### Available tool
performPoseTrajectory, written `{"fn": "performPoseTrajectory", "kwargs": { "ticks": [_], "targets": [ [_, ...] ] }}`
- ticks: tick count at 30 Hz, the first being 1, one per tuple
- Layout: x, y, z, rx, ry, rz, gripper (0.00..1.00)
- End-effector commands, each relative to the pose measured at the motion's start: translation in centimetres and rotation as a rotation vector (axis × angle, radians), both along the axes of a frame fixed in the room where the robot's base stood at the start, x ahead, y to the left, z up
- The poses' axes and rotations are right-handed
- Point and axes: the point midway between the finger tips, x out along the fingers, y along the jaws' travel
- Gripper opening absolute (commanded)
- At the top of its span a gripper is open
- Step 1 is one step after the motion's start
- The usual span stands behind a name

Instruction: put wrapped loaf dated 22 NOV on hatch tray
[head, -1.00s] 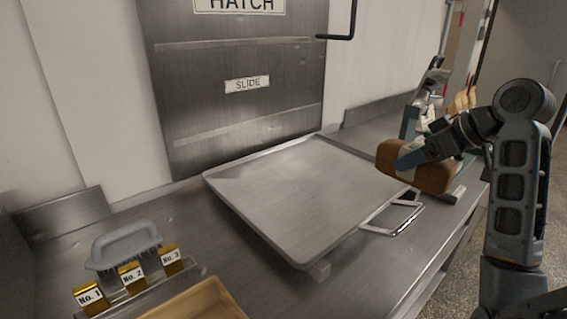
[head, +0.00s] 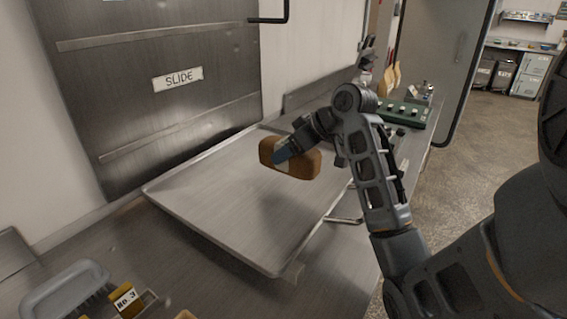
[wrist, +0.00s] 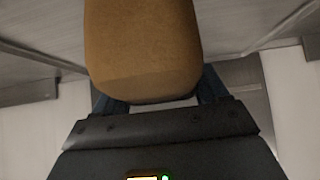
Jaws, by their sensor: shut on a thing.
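A brown loaf (head: 302,161) with a pale wrapper band is held in my gripper (head: 283,156). It hangs over the far right part of the hatch tray (head: 215,215), and I cannot tell for sure whether it touches the surface. The loaf (wrist: 143,45) fills the upper middle of the wrist view, with blue finger parts at both sides. No date can be read on the band. The tray is a wide, empty metal sheet with a raised rim, in front of the metal hatch door marked SLIDE (head: 178,78).
A grey brush-like tool (head: 66,291) and a gold block marked No. 3 (head: 125,299) sit at the lower left. A green box with knobs (head: 402,112) stands on the counter beyond my arm. The left and middle of the tray are clear.

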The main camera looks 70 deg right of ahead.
Motion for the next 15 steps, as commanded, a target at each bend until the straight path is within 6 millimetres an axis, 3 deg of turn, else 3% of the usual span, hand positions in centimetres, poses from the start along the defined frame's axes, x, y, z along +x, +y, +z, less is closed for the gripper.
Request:
{"fn": "performPoseTrajectory", "kwargs": {
  "ticks": [8, 15],
  "targets": [
    [1.3, 0.1, -1.3, 0.0, 0.0, -0.001, 0.36],
    [1.2, 0.1, -4.4, 0.003, 0.002, -0.004, 0.36]
  ]
}}
